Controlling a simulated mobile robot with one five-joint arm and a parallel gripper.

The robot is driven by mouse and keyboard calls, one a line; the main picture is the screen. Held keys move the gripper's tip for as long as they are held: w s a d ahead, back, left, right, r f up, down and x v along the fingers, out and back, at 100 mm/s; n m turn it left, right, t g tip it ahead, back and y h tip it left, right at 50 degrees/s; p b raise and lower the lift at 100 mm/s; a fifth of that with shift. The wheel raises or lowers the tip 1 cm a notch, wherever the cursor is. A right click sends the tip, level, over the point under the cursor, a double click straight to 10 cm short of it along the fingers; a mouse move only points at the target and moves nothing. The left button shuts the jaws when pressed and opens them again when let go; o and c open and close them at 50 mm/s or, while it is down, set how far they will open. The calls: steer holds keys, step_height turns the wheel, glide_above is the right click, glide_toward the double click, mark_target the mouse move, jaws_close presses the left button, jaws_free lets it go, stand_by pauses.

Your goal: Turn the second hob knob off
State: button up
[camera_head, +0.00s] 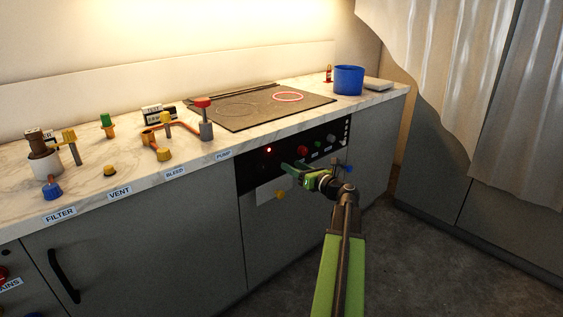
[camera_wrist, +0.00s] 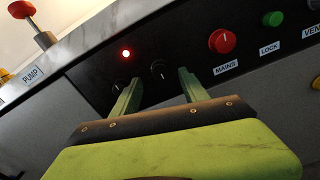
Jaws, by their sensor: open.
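Two small dark hob knobs sit on the black control panel (camera_wrist: 98,66). The second hob knob (camera_wrist: 160,69) has a pale pointer mark and lies between my fingers in the wrist view. The first hob knob (camera_wrist: 120,84) is partly behind my left finger. My gripper (camera_wrist: 160,76) is open, with its green fingers pointing at the panel. I cannot tell whether they touch it. In the head view my gripper (camera_head: 291,167) is at the panel front and hides the knobs. A red lamp (camera_wrist: 126,54) is lit above the knobs. One hob ring (camera_head: 288,97) glows red.
A red MAINS knob (camera_wrist: 222,41) and a green LOCK knob (camera_wrist: 273,18) sit right of my fingers. A red-topped pump valve (camera_head: 205,118) and a blue pot (camera_head: 348,80) stand on the counter. The floor at the right is clear.

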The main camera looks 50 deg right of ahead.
mark_target(281, 160)
steer(key=w, duration=0.7)
steer(key=shift+d, duration=0.2)
steer(key=shift+s, duration=0.1)
steer(key=shift+a, duration=0.1)
jaws_close()
